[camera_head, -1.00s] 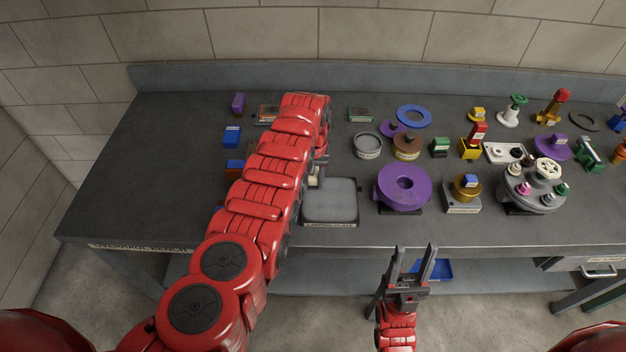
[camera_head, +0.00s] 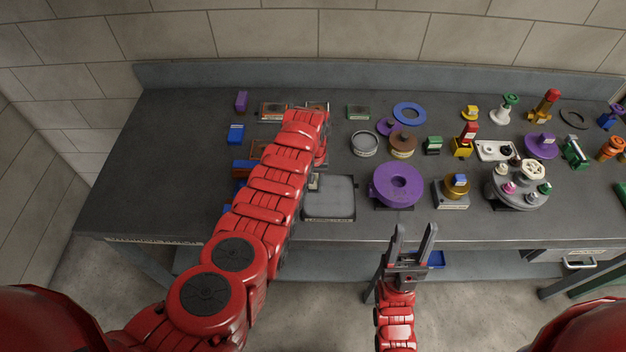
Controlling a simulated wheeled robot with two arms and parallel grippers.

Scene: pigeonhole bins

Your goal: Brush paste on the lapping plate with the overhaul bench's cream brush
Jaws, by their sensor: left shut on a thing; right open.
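The lapping plate (camera_head: 330,197) is a grey square pad in a dark frame with a label on its front edge, near the front of the bench. My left arm reaches over the bench just left of it. My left gripper (camera_head: 315,172) is largely hidden behind its own red arm, by the plate's back left corner. A small cream piece (camera_head: 313,184) shows there, held in the shut jaws; it looks like part of the cream brush, but most of it is hidden. My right gripper (camera_head: 411,245) is open and empty, in front of the bench's front edge.
A purple disc (camera_head: 397,186) on a dark base stands right of the plate. Behind it are a grey round tin (camera_head: 364,144) and a brown-topped pot (camera_head: 402,143). Several blue blocks lie left of my arm. The bench's left end (camera_head: 150,180) is clear.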

